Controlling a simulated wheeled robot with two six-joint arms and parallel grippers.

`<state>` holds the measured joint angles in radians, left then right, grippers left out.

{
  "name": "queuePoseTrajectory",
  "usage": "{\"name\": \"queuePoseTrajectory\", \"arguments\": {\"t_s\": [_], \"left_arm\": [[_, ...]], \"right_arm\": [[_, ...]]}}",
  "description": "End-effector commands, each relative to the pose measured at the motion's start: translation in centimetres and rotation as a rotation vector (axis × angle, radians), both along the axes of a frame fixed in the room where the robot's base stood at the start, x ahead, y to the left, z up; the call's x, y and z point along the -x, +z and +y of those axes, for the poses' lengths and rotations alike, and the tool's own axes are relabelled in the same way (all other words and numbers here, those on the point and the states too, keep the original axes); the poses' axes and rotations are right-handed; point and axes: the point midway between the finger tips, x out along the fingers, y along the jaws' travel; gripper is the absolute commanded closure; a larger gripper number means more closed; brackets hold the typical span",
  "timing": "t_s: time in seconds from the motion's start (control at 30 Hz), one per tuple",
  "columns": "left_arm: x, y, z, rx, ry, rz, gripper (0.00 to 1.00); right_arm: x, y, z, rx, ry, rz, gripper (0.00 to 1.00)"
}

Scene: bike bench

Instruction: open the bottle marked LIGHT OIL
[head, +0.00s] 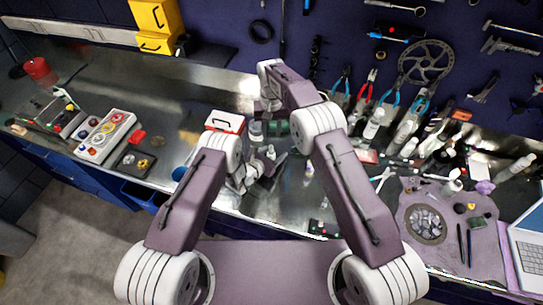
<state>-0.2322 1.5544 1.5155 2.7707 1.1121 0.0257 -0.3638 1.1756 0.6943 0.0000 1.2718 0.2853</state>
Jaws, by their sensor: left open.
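Several small bottles stand on the metal bench, and no label is legible, so I cannot tell which is LIGHT OIL. A small pale bottle (309,169) stands right of my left gripper. Another small bottle (270,152) stands just beyond that gripper, and a grey-white one (256,131) farther back. Larger white bottles (374,123) stand at the right. My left gripper (268,178) is open, low over the bench middle; nothing is visibly held. My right gripper (271,106) points down at the back middle; its fingers are too small and hidden to read.
A red-and-white box (225,122) stands behind my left wrist. A tray of colored rings (106,136) lies at the left. A purple mat (449,222) with small parts and a laptop (530,244) occupy the right. Tools hang on the back wall. The bench at back left is mostly clear.

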Motion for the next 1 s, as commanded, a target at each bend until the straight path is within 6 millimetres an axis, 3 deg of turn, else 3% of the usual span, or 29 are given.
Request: {"name": "queuePoseTrajectory", "arguments": {"t_s": [0.13,0.33,1.0], "left_arm": [[0.02,-0.01,0.02,-0.001,0.0,0.001,0.43],[0.05,-0.03,0.03,-0.001,0.0,0.001,0.99],[0.11,-0.15,0.08,-0.001,0.0,0.004,1.0]], "right_arm": [[0.0,0.0,0.01,0.0,0.0,0.0,0.66],[0.0,-0.01,0.0,0.0,0.0,0.0,0.66],[0.0,-0.02,0.0,0.0,0.0,0.0,0.66]]}}
